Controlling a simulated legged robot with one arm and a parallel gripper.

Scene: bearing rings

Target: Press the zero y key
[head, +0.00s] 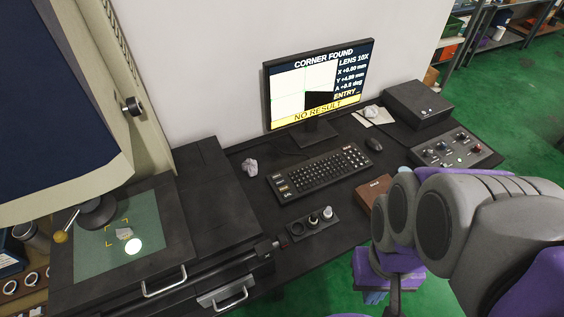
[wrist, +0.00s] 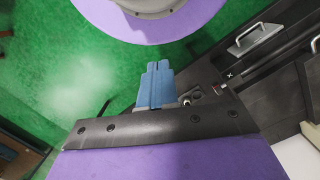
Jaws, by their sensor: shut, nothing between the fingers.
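The black keyboard (head: 320,173) lies on the dark desk in front of the monitor (head: 318,88). Pale, marked keys (head: 282,188) stand at its left end; their labels are too small to read, so I cannot tell which is zero y. The screen reads "CORNER FOUND", X +0.00 mm, a Y value of about +4 mm, and "NO RESULT" on a yellow bar. My gripper (wrist: 158,66) shows in the wrist view with its blue fingers together and empty, over green floor beside the desk edge. It is well apart from the keyboard.
A control box with knobs (head: 457,149), a mouse (head: 374,144) and a brown box (head: 374,192) lie right of the keyboard. A small tray with knobs (head: 311,224) sits in front. The measuring machine's glass stage (head: 90,250) is at left. My arm covers the right foreground.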

